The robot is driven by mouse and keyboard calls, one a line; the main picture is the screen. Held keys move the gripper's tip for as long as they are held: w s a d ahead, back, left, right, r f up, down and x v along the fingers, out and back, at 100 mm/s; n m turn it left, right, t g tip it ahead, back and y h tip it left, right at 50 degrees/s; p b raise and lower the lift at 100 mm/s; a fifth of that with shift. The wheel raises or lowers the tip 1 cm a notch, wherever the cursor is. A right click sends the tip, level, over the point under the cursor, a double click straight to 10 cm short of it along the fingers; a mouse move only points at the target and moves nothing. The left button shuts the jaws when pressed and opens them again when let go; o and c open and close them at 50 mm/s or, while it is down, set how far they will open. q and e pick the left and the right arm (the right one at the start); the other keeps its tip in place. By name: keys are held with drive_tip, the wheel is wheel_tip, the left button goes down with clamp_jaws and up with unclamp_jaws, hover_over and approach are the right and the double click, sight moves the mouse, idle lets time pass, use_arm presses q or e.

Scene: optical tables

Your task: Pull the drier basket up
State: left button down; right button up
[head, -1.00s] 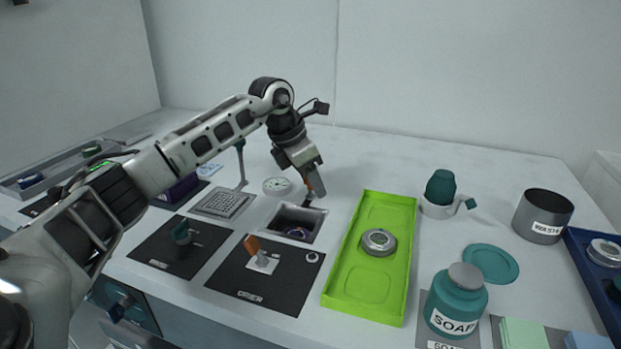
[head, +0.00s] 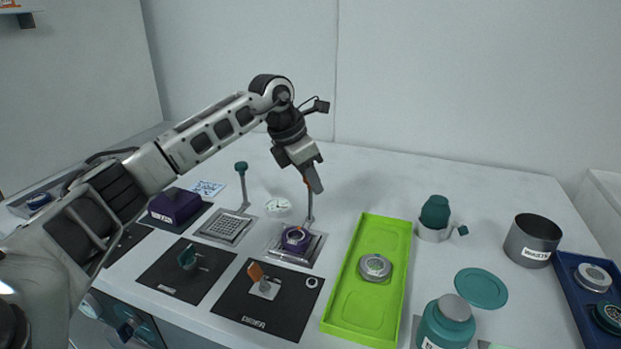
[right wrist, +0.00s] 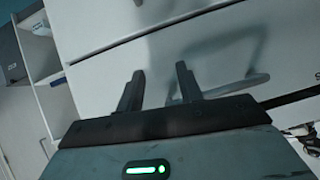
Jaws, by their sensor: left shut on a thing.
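The drier basket (head: 277,250) is a grey square frame in the table, with a purple piece (head: 295,239) bearing a pale ring sitting in it at about table level. A thin upright handle rod (head: 309,208) rises from its back right side. My left gripper (head: 312,180) is above the basket, shut on the top of that rod; its fingers hide the grip itself. In the right wrist view my right gripper (right wrist: 158,92) has its two dark fingers apart, with nothing between them.
A green tray (head: 345,308) holding a round tin (head: 375,267) lies to the right. Black mats (head: 245,312) with small parts lie in front. A small dial (head: 278,206) sits behind.

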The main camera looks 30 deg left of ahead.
use_arm(q)
drive_tip(key=c, duration=1.1)
unclamp_jaws()
drive_tip(key=shift+r, duration=0.45)
drive_tip(key=shift+c, duration=0.2)
drive_tip(key=shift+f, duration=0.15)
drive_tip(key=v, duration=1.6)
